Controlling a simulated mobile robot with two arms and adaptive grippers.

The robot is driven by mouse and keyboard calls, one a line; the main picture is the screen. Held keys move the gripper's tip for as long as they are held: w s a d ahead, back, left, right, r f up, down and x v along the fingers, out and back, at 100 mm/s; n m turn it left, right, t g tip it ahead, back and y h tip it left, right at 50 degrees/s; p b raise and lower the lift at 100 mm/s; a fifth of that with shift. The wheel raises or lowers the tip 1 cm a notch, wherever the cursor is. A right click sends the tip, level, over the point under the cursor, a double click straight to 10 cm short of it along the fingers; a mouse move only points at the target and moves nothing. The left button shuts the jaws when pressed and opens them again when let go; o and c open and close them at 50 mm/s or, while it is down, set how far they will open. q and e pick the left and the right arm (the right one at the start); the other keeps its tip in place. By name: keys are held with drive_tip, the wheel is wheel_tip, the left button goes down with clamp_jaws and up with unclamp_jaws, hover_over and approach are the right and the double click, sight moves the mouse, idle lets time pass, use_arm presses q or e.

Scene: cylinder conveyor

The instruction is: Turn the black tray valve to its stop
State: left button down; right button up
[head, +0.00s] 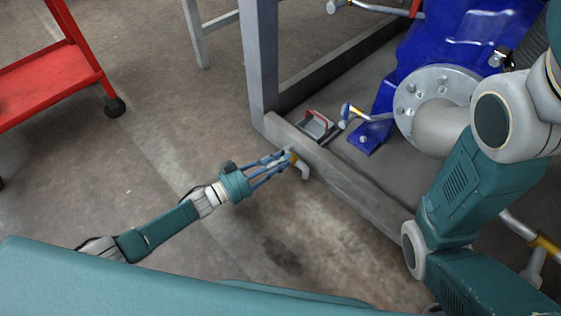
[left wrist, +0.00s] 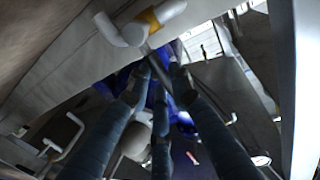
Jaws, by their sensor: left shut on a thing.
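A small valve shows at the grey frame's low beam, with a white bent spout (head: 304,169) and a yellow band. In the left wrist view the same kind of white spout with a yellow band (left wrist: 147,20) lies just beyond the fingertips. My left gripper (head: 285,158) reaches it from the left, its blue-grey fingers closed around the valve's handle. The fingers (left wrist: 158,72) hide most of that handle, and its turn angle cannot be told. A dark tray-like piece with a red edge (head: 319,124) lies behind the beam. My right gripper is out of view.
The grey frame (head: 260,60) has a post and low beam close to my left gripper. A blue machine with a round flange (head: 435,88) stands at upper right, with other yellow-banded pipes nearby. A red cart (head: 45,85) is at upper left. Floor between is clear.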

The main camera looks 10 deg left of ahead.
use_arm(q)
drive_tip(key=shift+a, duration=0.1)
idle(0.3)
drive_tip(key=c, duration=1.5)
unclamp_jaws()
drive_tip(key=shift+c, duration=0.2)
drive_tip(key=v, duration=1.2)
